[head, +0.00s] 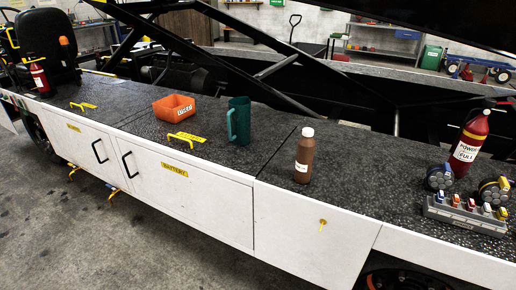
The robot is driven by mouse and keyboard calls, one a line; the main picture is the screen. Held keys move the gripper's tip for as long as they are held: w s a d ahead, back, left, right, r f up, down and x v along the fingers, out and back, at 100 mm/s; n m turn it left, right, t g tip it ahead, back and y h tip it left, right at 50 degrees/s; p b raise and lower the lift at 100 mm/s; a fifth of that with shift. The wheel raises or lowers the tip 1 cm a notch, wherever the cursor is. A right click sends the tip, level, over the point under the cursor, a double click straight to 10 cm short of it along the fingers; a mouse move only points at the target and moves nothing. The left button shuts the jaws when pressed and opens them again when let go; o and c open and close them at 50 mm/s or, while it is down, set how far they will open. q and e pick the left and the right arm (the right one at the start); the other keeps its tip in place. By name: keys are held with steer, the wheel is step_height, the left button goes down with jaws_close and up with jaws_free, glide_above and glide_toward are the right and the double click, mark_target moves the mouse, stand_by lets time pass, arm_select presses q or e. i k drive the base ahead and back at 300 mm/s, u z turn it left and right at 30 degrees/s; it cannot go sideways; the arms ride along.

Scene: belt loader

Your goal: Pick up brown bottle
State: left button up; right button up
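A brown bottle (304,160) with a white cap and a white label stands upright on the dark speckled top of the belt loader (350,195), right of the middle of the head view. Nothing touches it. Neither of my grippers shows in the head view.
A green mug (239,121) and an orange bin (174,107) stand left of the bottle. A red fire extinguisher (468,146) and a grey connector block (465,213) are at the right. Yellow handles (187,138) stick up at the left. The top around the bottle is clear.

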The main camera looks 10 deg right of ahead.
mark_target(305, 146)
steer(key=u, duration=0.15)
steer(key=i, duration=1.15)
steer(key=z, duration=0.4)
